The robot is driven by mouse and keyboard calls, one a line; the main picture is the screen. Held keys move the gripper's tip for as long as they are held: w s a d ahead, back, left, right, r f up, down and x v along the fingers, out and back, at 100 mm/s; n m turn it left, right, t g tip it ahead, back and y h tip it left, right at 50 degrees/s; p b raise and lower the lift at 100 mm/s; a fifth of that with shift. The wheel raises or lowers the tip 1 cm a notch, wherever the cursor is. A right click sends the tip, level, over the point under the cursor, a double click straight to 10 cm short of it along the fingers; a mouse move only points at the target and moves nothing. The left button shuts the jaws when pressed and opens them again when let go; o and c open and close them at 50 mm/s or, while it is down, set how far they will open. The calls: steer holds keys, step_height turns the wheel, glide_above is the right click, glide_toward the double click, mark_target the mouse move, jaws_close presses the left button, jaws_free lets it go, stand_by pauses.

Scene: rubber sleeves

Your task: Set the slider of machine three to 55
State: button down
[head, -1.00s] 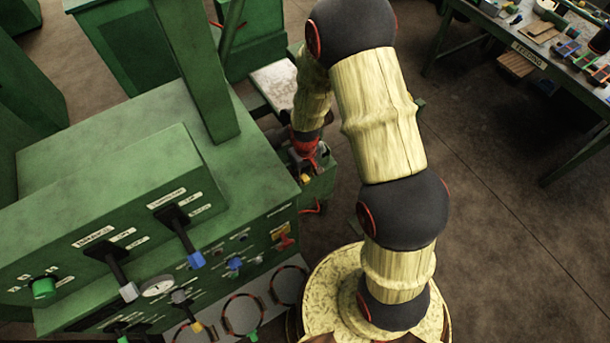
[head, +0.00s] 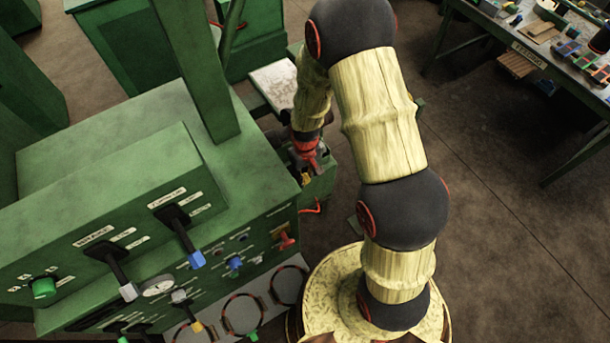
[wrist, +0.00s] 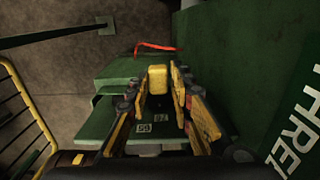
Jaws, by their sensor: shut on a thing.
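Machine three shows in the wrist view as a dark green panel (wrist: 265,65) with the white letters "THREE" (wrist: 294,136) at the right. A green slider housing (wrist: 120,80) juts out beside it. The yellow slider knob (wrist: 158,78) stands between the fingers of my gripper (wrist: 160,90), which is shut on it. Small number plates (wrist: 145,128) below are hard to read, and the pointer's setting cannot be told. In the head view my gripper (head: 308,160) reaches down at the right end of the green machine, with a little yellow (head: 305,179) below it.
A large green control console (head: 150,200) with levers, a gauge and knobs fills the left of the head view. A workbench (head: 545,55) with small parts stands at the upper right. A red cable (head: 312,208) hangs below the slider housing. The floor at the right is clear.

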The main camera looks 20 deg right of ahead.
steer(key=shift+d, duration=0.1)
stand_by(0.3)
steer(key=d, duration=0.2)
steer(key=w+d, duration=0.1)
steer(key=shift+d+b, duration=0.3)
steer(key=shift+d, duration=0.2)
steer(key=c, duration=2)
jaws_free()
steer(key=o, duration=0.4)
steer(key=shift+d, duration=0.2)
steer(key=shift+c, duration=0.2)
